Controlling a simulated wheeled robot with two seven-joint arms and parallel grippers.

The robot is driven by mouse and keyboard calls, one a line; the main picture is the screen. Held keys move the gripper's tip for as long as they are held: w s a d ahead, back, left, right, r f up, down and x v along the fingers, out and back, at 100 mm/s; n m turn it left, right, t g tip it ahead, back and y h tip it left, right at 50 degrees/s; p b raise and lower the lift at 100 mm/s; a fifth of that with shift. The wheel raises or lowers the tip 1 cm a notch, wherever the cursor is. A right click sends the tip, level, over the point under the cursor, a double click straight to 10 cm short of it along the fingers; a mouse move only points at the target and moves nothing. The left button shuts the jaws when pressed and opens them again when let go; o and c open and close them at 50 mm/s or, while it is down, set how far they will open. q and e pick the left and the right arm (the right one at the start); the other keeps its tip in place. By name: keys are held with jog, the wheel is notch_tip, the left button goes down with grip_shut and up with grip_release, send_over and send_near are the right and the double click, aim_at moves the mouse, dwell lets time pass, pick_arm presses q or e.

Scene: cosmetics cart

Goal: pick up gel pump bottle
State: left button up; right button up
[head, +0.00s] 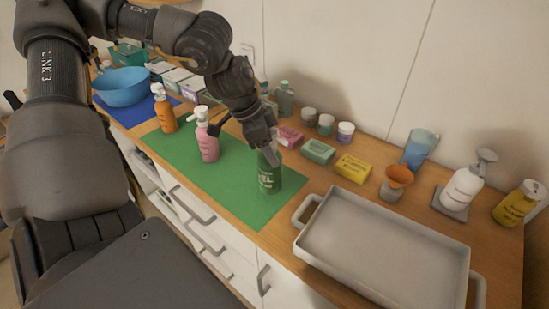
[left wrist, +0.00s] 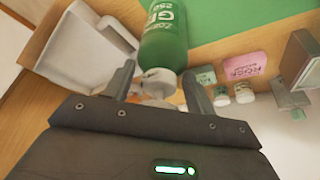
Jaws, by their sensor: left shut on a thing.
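The green gel pump bottle (head: 269,175) stands upright over the right end of the green mat (head: 225,180), its label reading GEL. I cannot tell whether its base touches the mat. My left gripper (head: 273,143) comes down from above and is shut on its top. In the left wrist view the bottle (left wrist: 164,35) lies ahead of the fingers, with its pale cap (left wrist: 158,80) between the fingertips. The gripper hides the bottle's top in the head view. My right gripper is out of view.
A pink pump bottle (head: 207,140) and an orange one (head: 164,110) stand left of the gel bottle. A grey tray (head: 312,238) is close on the right. Soap boxes (head: 318,151) and small jars (head: 345,132) stand behind. The mat's front part is clear.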

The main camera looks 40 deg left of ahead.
pick_arm(q)
jog(key=s+a+r+b, duration=0.2)
jog(key=s+a+r, duration=0.6)
jog(key=s, duration=0.2)
jog(key=shift+a+r, duration=0.4)
